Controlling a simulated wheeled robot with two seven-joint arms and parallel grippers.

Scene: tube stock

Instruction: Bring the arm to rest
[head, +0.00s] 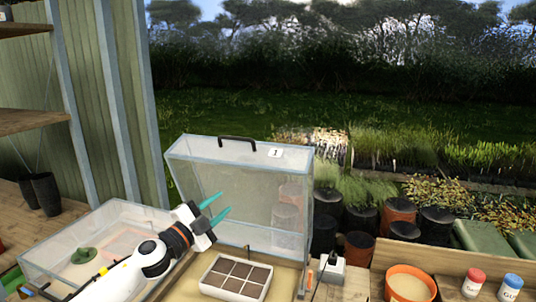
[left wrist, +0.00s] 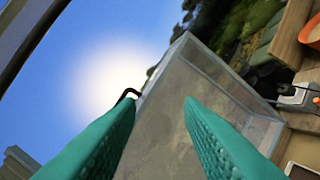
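My left gripper (head: 226,203) is raised in front of the clear raised lid (head: 190,150) of a propagator box. Its two teal fingers are apart with nothing between them. The left wrist view also shows the open fingers (left wrist: 160,103), with the clear lid (left wrist: 225,85) beyond them and sky behind. The lid has a black handle (head: 237,139) and a label reading 1. A seed tray (head: 236,277) with several dark cells sits below the lid. My right gripper is not in view.
A clear open box (head: 50,245) with a round green thing in it lies at the left, under my left arm. An orange pot (head: 410,283), a red-capped bottle (head: 474,282) and a blue-capped bottle (head: 510,288) stand at the right. Shelves (head: 30,120) are at the far left.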

